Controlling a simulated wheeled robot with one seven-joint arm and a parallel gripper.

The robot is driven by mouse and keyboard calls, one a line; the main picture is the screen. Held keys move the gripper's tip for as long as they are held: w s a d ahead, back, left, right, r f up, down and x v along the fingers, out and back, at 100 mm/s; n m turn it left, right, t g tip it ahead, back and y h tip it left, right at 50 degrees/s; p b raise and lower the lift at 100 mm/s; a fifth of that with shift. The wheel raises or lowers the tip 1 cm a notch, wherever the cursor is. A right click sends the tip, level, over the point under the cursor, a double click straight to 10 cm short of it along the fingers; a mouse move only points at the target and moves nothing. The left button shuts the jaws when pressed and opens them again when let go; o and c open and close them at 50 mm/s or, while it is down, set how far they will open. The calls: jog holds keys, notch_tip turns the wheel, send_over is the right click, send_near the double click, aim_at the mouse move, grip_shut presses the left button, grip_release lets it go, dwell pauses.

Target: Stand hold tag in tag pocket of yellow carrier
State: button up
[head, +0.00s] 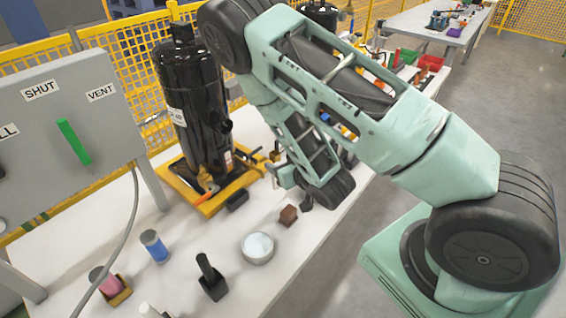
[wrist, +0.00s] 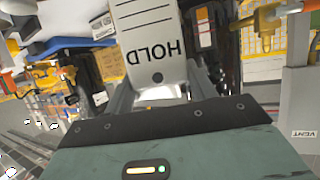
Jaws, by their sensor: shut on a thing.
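The hold tag (wrist: 155,45) is white with black lettering, which reads upside down in the wrist view. My gripper (wrist: 152,92) is shut on its near end, and the tag sticks out ahead of the fingers. In the head view my gripper (head: 276,172) is just right of the yellow carrier (head: 207,206), above the table. I cannot make out the tag there. The carrier holds a tall black compressor (head: 190,95). The tag pocket cannot be told apart with certainty among the yellow parts at the carrier's right side.
A grey panel (head: 75,150) with a green handle stands at left. On the white table (head: 190,265) are a blue cylinder (head: 154,246), a black upright-handled thing (head: 210,278), a round tin (head: 258,248), and a brown block (head: 288,215). A yellow mesh fence (head: 120,60) stands behind.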

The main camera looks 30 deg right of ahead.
jog(key=w+a+r+n+y+p, duration=0.2)
jog(key=w+a+p, duration=0.4)
jog(key=a, duration=0.6)
jog(key=shift+w+n+g+y, duration=0.4)
jog(key=shift+w+n+y, duration=0.4)
jog(key=shift+y, duration=0.3)
jog(key=shift+d, duration=0.1)
notch_tip(320, 180, down, 9)
jog(key=b, duration=0.8)
jog(key=shift+s+f+b, duration=0.1)
jog(key=shift+f+b, duration=0.45)
jog(key=shift+f, duration=0.05)
jog(key=o, duration=1)
jog(key=c, duration=0.3)
